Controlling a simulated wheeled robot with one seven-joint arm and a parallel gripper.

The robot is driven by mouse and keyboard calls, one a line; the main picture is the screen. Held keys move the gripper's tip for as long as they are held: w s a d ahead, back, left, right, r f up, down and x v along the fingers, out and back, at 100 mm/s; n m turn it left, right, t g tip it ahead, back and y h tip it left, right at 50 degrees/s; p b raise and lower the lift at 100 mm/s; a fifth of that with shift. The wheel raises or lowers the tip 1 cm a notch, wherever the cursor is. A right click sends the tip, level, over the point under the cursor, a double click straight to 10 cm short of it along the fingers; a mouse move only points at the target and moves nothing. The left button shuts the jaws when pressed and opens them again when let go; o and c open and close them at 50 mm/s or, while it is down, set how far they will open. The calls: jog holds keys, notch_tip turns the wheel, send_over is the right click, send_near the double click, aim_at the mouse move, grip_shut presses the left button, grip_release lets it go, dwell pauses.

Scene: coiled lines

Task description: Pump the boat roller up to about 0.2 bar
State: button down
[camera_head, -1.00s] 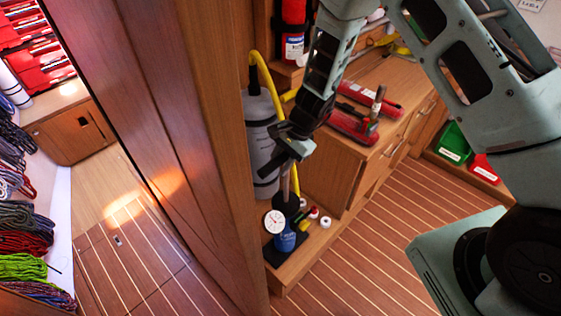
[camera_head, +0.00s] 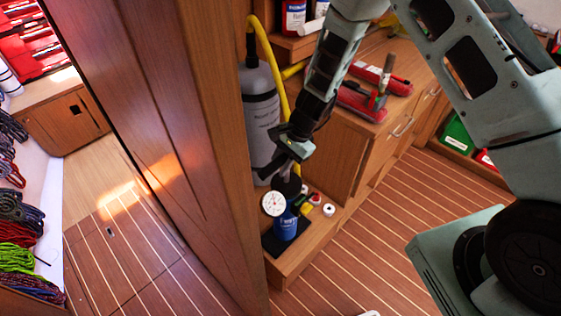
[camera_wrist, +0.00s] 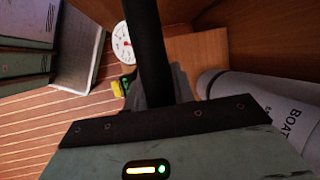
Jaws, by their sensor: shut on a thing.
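The boat roller (camera_head: 259,112) is a grey upright cylinder beside the wooden panel. It also shows at the right of the wrist view (camera_wrist: 255,112), with "BOAT" printed on it. A yellow hose (camera_head: 268,62) arches over its top and runs down beside it. The blue hand pump (camera_head: 285,226) stands on a black base on the low wooden ledge. Its round white gauge (camera_head: 273,204) faces me and shows in the wrist view (camera_wrist: 122,42); I cannot read its value. My gripper (camera_head: 281,169) is shut on the pump handle, low over the pump's black top. The fingers hide most of the handle.
Small red, yellow and white items (camera_head: 315,199) lie right beside the pump. Red tools (camera_head: 362,100) lie on the cabinet top. The wooden panel (camera_head: 195,150) stands close on the left. The striped floor (camera_head: 350,255) in front of the ledge is clear.

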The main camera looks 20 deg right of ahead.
notch_tip(320, 180, down, 2)
jog(key=shift+f+b, duration=0.15)
jog(key=shift+b, duration=0.35)
jog(key=c, duration=1.2)
grip_release()
jog(key=shift+o, duration=0.2)
jog(key=b+v, duration=0.1)
jog(key=v, duration=1.6)
jog(key=shift+r, duration=0.25)
jog(key=shift+d, duration=0.1)
